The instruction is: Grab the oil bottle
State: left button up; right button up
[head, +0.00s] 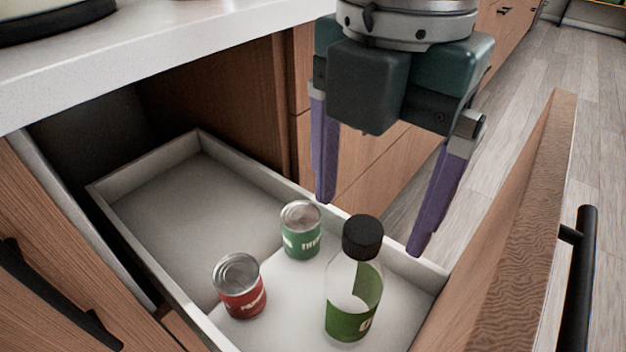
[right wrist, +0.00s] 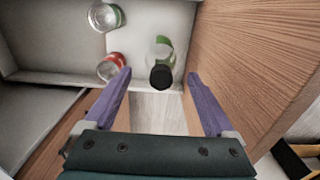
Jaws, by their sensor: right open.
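The oil bottle (head: 355,290) is clear with a black cap and a green label. It stands upright in the front right part of an open drawer (head: 140,172). My right gripper (head: 370,222) is open and empty, pointing down above and behind the bottle near the drawer's far edge. In the right wrist view the bottle (right wrist: 162,65) shows beyond the fingertips, between the lines of the two purple fingers of the gripper (right wrist: 160,82). The fingers do not touch it. My left gripper is not in view.
A green can (head: 301,232) and a red can (head: 239,287) stand in the drawer left of the bottle. The drawer front (head: 530,220) with a black handle (head: 580,280) rises at right. A white countertop (head: 150,55) overhangs the drawer's left part. The drawer's back left is empty.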

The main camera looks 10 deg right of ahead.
aim_at(365, 229)
jog(key=f, duration=0.1)
jog(key=f+b, duration=0.1)
jog(key=f, duration=0.1)
jog(key=f+b, duration=0.1)
jog(key=f, duration=0.1)
jog(key=shift+s+a, duration=0.25)
jog(key=shift+s, duration=0.1)
jog(key=shift+c, duration=0.2)
grip_shut()
jog(key=shift+r, duration=0.1)
